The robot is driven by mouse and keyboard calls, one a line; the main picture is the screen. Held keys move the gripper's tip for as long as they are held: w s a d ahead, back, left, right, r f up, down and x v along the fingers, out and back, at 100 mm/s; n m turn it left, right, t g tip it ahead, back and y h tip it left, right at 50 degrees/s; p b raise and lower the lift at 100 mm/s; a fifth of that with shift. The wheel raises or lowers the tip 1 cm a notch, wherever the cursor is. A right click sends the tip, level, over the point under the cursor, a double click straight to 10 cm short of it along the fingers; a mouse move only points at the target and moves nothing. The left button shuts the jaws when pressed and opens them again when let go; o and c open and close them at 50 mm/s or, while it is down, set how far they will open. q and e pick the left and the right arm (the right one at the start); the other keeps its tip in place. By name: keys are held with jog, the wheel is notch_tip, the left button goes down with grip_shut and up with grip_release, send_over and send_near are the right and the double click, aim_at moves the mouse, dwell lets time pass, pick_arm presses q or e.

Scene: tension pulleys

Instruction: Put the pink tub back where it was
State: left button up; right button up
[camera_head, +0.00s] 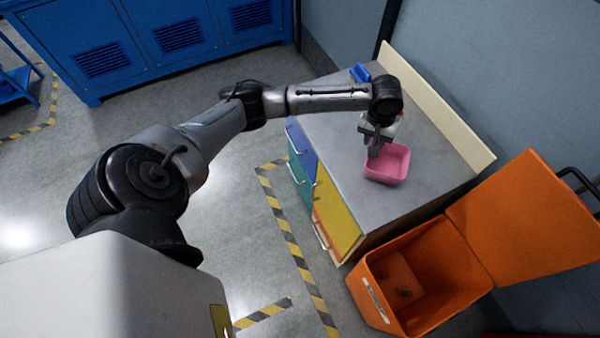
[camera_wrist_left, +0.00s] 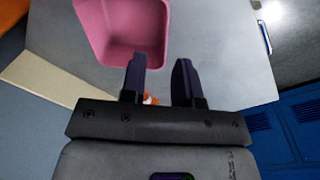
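The pink tub (camera_head: 388,165) sits upright on the grey top of a drawer cabinet (camera_head: 412,203), and looks empty. In the left wrist view the tub (camera_wrist_left: 122,28) is at the upper left. I cannot tell whether a finger touches the wall. My right gripper is in neither view.
An open orange bin (camera_head: 425,275) with its lid raised stands at the cabinet's front right. A small blue object (camera_head: 360,73) lies at the cabinet's far end. A cream backboard (camera_head: 440,110) borders the top. Blue lockers (camera_head: 150,40) stand at the back left.

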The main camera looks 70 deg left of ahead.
pick_arm(q)
jog(key=s+d+f+m+t+h, duration=0.1)
jog(key=s+d+f+m, duration=0.3)
jog(key=s+d+f, duration=0.35)
jog(key=s+d+f+m, duration=0.4)
jog(key=s+d, duration=0.4)
jog(key=d, duration=0.2)
jog(key=s+r+m+t+y, duration=0.1)
jog(key=s+r+m, duration=0.1)
jog(key=s, duration=1.2)
jog(key=shift+s+a+r+t, duration=0.25)
jog(key=shift+s+a+t, duration=0.15)
